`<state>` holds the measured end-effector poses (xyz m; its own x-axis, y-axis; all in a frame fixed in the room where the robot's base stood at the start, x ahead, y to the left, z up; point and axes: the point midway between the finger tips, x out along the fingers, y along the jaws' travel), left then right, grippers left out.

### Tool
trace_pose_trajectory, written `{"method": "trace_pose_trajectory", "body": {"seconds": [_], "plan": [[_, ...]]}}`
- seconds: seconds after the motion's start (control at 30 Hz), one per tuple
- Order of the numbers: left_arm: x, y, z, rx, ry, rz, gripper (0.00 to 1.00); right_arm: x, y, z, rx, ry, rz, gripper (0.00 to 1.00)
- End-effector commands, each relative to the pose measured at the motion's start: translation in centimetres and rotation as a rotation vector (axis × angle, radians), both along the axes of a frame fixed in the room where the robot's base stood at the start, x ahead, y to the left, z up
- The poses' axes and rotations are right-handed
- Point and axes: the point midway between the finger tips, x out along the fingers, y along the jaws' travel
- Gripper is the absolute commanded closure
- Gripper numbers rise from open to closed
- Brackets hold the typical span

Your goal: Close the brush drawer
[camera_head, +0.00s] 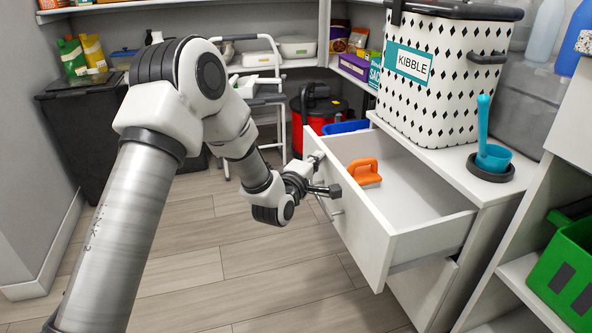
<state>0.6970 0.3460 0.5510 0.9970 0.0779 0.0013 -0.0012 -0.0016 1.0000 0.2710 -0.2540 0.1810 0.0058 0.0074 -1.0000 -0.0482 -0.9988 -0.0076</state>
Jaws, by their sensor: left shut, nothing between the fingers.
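The white brush drawer (362,232) stands pulled out of the white cabinet at the right of the head view. An orange brush (364,172) lies inside it, towards its far side. My left arm comes in from the left, and my left gripper (333,191) is shut and empty at the drawer's front face, near the far upper part. I cannot tell whether its tip touches the front. A small handle (337,212) shows on the drawer front just below the gripper. My right gripper is not in view.
A green crate (565,265) sits on a shelf at right. The wooden floor (235,270) before the drawer is clear.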

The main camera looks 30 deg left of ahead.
Motion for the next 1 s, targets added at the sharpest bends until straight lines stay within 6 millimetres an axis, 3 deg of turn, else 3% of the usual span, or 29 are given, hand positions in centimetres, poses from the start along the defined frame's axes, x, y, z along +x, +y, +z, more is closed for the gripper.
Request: {"method": "trace_pose_trajectory", "body": {"seconds": [0.2, 0.5, 0.73, 1.0], "plan": [[4.9, -3.8, 0.2, 0.004, -0.001, -0.004, 1.0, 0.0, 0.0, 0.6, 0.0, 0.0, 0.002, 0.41], [10.1, -8.2, 0.1, 0.0, -0.001, -0.002, 1.0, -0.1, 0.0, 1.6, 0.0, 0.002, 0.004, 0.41], [12.2, -10.0, 0.0, -0.001, 0.001, -0.001, 1.0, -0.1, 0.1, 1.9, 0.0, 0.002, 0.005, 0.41], [12.9, -10.5, 0.0, 0.0, 0.001, 0.001, 1.0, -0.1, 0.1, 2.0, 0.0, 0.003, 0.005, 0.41]]}}
